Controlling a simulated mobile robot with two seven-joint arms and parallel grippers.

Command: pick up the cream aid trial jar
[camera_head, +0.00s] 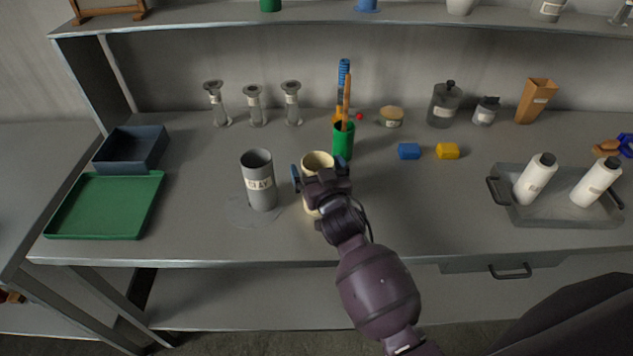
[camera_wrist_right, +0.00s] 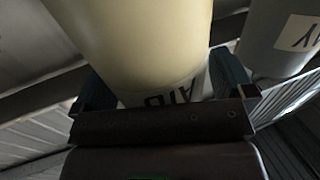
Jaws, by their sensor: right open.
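The cream aid trial jar (camera_head: 318,160) stands upright on the grey bench, partly hidden by my right gripper. My right gripper (camera_head: 322,175) is open, with one finger on each side of the jar. In the right wrist view the cream jar (camera_wrist_right: 140,45) fills the space between the fingers of the gripper (camera_wrist_right: 165,90), and part of a label with dark letters shows. I cannot tell whether the fingers touch it. My left gripper is not in view.
A grey labelled jar (camera_head: 260,182) stands close on the left; it also shows in the wrist view (camera_wrist_right: 275,40). A green cup with tools (camera_head: 343,143) stands behind. Blue (camera_head: 409,151) and yellow (camera_head: 447,151) blocks lie to the right. A grey tray (camera_head: 556,215) holds two white bottles.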

